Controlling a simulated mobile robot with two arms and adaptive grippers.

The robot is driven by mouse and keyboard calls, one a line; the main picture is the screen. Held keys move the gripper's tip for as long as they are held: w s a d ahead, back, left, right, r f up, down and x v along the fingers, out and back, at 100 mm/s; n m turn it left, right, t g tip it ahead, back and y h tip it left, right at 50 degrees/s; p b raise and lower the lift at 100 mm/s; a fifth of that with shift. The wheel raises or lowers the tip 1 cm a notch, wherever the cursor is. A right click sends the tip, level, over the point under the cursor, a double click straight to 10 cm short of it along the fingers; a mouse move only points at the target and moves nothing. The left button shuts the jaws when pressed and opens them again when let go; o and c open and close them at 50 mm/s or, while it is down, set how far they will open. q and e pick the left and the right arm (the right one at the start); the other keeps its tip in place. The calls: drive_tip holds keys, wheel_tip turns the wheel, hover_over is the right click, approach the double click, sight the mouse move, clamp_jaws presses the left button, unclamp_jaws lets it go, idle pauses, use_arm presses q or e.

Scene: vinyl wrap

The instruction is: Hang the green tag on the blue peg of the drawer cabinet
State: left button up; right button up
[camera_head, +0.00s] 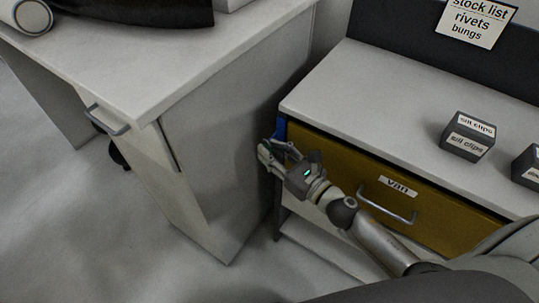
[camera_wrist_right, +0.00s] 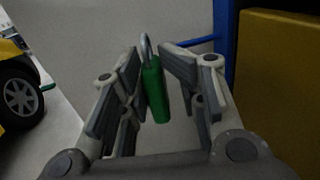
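In the right wrist view the green tag (camera_wrist_right: 154,88), with a grey metal loop on top, hangs nearly upright between the fingers of my right gripper (camera_wrist_right: 152,75). The blue peg (camera_wrist_right: 205,41) runs left from a blue upright toward the loop. The right finger hides part of it, so I cannot tell for sure whether it passes through the loop. In the head view my right gripper (camera_head: 275,152) is at the left end of the drawer cabinet (camera_head: 350,95). My left gripper is out of view.
A yellow drawer (camera_head: 340,160) with a "van" label and grey handle (camera_head: 388,207) is shut beside my right arm. A white desk (camera_head: 150,60) stands to the left, with a narrow floor gap between. Dark labelled boxes (camera_head: 467,137) sit on the cabinet top.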

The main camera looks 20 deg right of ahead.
drive_tip(key=o, duration=0.5)
drive_tip(key=w+d, duration=0.1)
drive_tip(key=w+d+f, duration=0.1)
drive_tip(key=shift+w+d+f+m+h, duration=0.1)
drive_tip(key=shift+w+d+m+h, duration=0.1)
drive_tip(key=shift+d+m+h, duration=0.15)
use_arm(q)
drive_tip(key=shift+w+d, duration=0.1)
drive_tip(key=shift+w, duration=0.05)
use_arm(e)
drive_tip(key=v, duration=1.2)
drive_tip(key=shift+s+a, duration=0.3)
drive_tip(key=shift+a, duration=0.05)
